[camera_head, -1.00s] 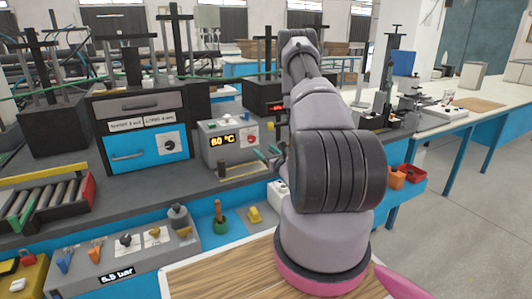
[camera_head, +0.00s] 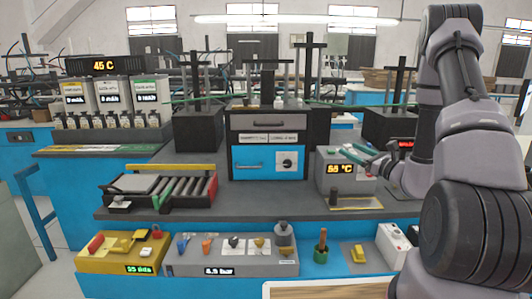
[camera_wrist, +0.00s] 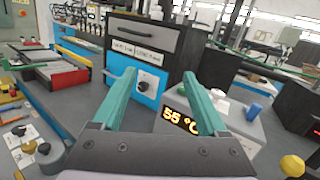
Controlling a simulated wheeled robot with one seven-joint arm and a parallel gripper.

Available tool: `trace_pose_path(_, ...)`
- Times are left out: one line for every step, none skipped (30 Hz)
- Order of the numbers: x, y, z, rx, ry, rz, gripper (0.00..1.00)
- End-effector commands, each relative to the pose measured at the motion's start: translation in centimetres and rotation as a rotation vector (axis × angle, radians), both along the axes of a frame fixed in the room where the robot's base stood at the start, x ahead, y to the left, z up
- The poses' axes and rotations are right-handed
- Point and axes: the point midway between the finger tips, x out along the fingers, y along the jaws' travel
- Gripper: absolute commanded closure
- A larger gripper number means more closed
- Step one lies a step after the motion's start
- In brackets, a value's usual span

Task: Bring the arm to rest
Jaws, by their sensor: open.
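My gripper (camera_head: 352,153) has green fingers and hangs in the air in front of the grey box with the "55 °C" display (camera_head: 340,170), at the right of the bench. In the wrist view my gripper (camera_wrist: 160,78) is open, its two fingers well apart with nothing between them. Through the gap I see the blue drawer front with a black dial (camera_wrist: 147,86). The temperature display (camera_wrist: 182,120) shows partly behind the right finger. My arm fills the right side of the head view, bent, and hides part of the bench there.
A drawer cabinet (camera_head: 268,122) stands mid-bench, with dark press stands either side. A roller tray (camera_head: 160,188) lies at the left. Along the front are a grey panel with a bar display (camera_head: 230,257), a yellow panel (camera_head: 122,250) and a green pot (camera_head: 320,256). Bare bench (camera_head: 255,203) lies in the middle.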

Motion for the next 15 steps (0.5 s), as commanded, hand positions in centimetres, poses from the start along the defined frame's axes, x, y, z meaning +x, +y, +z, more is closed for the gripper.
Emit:
trace_pose_path(-0.7, 2.5, 2.8, -0.037, -0.033, 0.102, 0.24)
trace_pose_path(-1.4, 3.8, 4.1, -0.061, -0.045, 0.163, 0.24)
trace_pose_path(-2.4, 5.7, 5.7, -0.095, -0.062, 0.244, 0.24)
trace_pose_path(-3.2, 6.9, 6.8, -0.125, -0.074, 0.304, 0.24)
trace_pose_path(-4.1, 8.1, 7.8, -0.157, -0.085, 0.361, 0.24)
trace_pose_path(-5.5, 9.6, 9.1, -0.202, -0.099, 0.435, 0.24)
trace_pose_path(-6.5, 10.6, 9.9, -0.238, -0.109, 0.49, 0.24)
trace_pose_path(-7.6, 11.5, 10.6, -0.278, -0.12, 0.543, 0.24)
trace_pose_path(-9.2, 12.7, 11.5, -0.334, -0.132, 0.61, 0.24)
trace_pose_path(-10.3, 13.4, 12.0, -0.378, -0.141, 0.658, 0.24)
trace_pose_path(-11.5, 14.0, 12.5, -0.424, -0.151, 0.704, 0.24)
trace_pose_path(-13.1, 14.7, 13.1, -0.489, -0.163, 0.762, 0.24)
trace_pose_path(-14.2, 15.2, 13.4, -0.541, -0.173, 0.803, 0.24)
trace_pose_path(-15.3, 15.5, 13.7, -0.593, -0.182, 0.84, 0.24)
trace_pose_path(-16.8, 15.8, 14.0, -0.668, -0.194, 0.888, 0.24)
